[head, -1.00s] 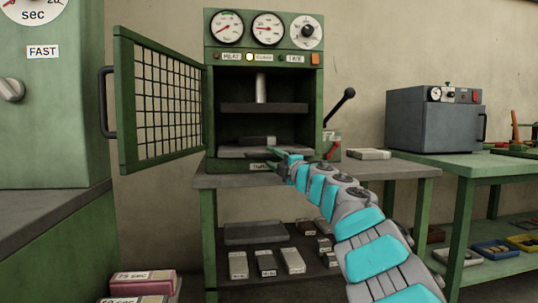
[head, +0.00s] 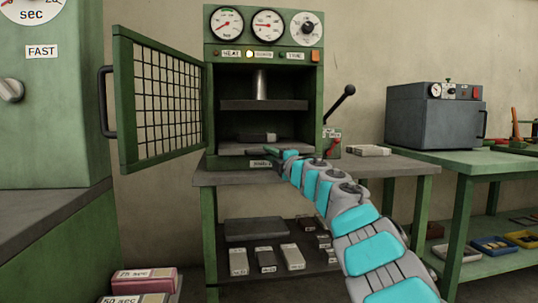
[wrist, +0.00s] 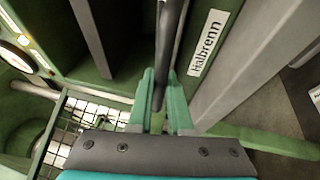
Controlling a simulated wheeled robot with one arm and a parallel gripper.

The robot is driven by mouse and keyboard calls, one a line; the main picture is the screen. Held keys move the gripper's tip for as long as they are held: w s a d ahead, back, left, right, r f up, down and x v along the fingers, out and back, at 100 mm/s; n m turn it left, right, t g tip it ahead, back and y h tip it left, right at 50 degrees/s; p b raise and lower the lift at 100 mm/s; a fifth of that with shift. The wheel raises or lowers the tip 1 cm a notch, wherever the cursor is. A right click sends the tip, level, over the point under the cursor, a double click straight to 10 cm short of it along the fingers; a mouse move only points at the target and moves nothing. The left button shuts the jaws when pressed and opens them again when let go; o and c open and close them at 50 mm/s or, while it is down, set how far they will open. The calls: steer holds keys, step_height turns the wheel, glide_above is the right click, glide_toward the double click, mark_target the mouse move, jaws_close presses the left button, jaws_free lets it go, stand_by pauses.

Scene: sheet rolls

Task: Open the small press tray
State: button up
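The small press (head: 213,100) is a green cabinet with its mesh door (head: 165,100) swung open to the left. My gripper (head: 268,153) is at the front of the tray, above the small label. In the wrist view, a dark bar (wrist: 168,45) runs between the two green fingers of my gripper (wrist: 161,80). The fingers lie close on both sides of it. Whether they press on it is unclear.
A lever (head: 340,102) stands at the press's right side. Pale sheets (head: 368,150) lie on the bench to its right. A grey oven box (head: 435,118) stands on another green bench. Several labelled blocks lie on the shelf below. Part of the bench right of the press is clear.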

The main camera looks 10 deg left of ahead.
jaws_close()
stand_by(0.8)
